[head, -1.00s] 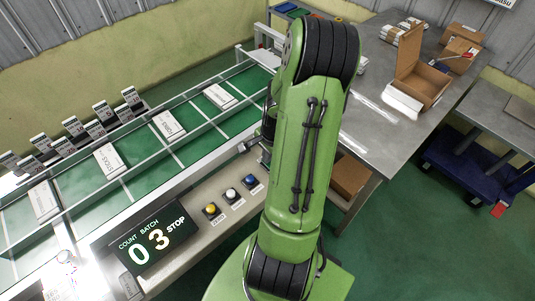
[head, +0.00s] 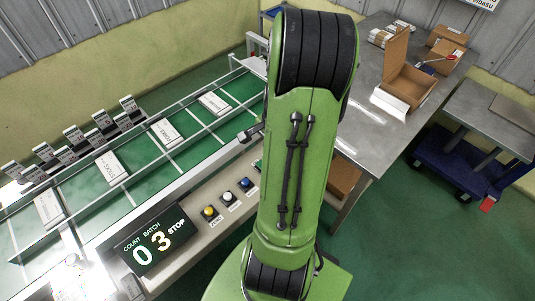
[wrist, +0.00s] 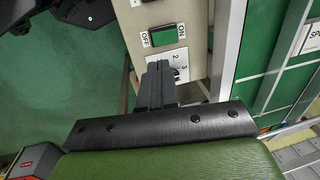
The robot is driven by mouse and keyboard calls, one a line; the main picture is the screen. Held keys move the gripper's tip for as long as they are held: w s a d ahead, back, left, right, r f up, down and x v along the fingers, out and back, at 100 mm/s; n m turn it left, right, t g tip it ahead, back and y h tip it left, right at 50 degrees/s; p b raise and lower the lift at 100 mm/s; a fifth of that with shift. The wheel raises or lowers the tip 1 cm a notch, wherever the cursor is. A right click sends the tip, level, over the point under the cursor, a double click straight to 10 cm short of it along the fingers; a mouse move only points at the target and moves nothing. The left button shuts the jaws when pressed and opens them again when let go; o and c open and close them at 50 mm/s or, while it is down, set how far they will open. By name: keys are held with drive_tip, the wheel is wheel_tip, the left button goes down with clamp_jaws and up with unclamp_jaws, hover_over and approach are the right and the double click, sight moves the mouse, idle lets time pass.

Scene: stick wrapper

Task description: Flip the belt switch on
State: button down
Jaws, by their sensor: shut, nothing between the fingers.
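The belt switch (wrist: 167,37) is a green rocker on a pale panel in the wrist view, with OFF at its left and ON at its right. My gripper (wrist: 159,68) is shut and empty. In the head view my green arm hides most of the gripper and that part of the panel.
The green conveyor belt (head: 140,158) carries several white packs behind metal rails. Yellow (head: 209,212), white (head: 227,198) and blue (head: 245,184) buttons sit on the front panel. A metal table (head: 360,130) with an open carton (head: 405,82) stands right of my arm.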

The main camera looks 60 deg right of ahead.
drive_tip(key=r, duration=0.3)
drive_tip(key=shift+s+r, duration=0.35)
drive_tip(key=shift+w+d+r+t+b, duration=0.15)
drive_tip(key=shift+w+b, duration=0.2)
drive_tip(key=shift+b, duration=0.3)
drive_tip(key=shift+w+d+t+b, duration=0.15)
drive_tip(key=shift+w+b, duration=0.2)
drive_tip(key=shift+b, duration=0.3)
drive_tip(key=shift+a, duration=0.1)
drive_tip(key=b+x, duration=0.3)
drive_tip(key=x, duration=1.1)
